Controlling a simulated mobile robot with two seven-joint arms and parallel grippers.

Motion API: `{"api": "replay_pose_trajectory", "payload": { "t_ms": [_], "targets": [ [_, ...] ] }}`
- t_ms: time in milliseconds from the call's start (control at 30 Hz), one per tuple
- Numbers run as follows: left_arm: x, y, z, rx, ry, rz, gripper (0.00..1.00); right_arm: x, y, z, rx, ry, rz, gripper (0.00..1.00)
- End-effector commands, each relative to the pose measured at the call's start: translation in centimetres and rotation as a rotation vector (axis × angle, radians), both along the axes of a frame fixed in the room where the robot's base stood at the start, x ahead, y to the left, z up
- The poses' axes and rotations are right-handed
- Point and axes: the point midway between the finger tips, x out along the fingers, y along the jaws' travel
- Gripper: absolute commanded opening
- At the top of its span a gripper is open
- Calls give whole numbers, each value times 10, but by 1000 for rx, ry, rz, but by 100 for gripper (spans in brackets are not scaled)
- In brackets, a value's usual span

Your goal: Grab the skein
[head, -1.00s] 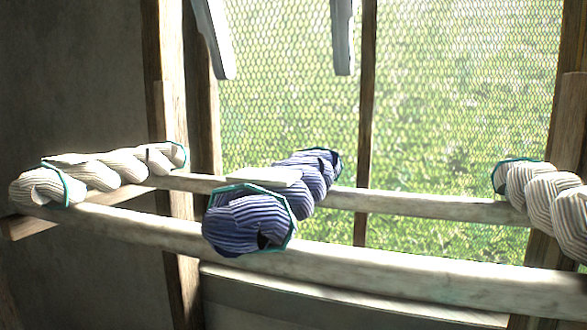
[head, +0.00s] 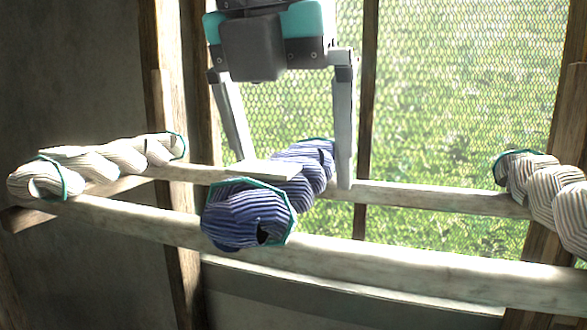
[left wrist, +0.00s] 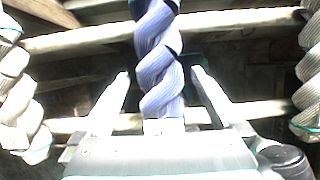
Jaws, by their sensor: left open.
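A blue-striped twisted skein (head: 246,218) with teal ties lies across two pale wooden rails in the middle of the head view. In the left wrist view the blue skein (left wrist: 160,60) runs between the two spread fingers of the left gripper (left wrist: 160,75). I cannot tell whether the fingers touch it. My right gripper is not in view.
A cream skein (head: 95,170) lies across the rails at left, and another cream skein (head: 555,195) at right. The front rail (head: 390,262) and back rail (head: 430,197) run sideways. Wooden posts and a mesh window (head: 450,100) stand behind. Rail stretches between the skeins are clear.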

Motion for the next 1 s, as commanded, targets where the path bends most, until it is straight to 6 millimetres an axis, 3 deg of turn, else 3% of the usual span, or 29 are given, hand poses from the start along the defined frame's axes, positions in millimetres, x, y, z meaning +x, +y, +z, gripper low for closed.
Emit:
{"api": "replay_pose_trajectory", "payload": {
  "t_ms": [167, 1000],
  "targets": [
    [0, 0, 0, 0, 0, 1, 100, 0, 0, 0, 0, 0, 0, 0],
    [0, 0, 0, 0, -1, 0, 7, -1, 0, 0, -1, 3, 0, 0]
  ]
}}
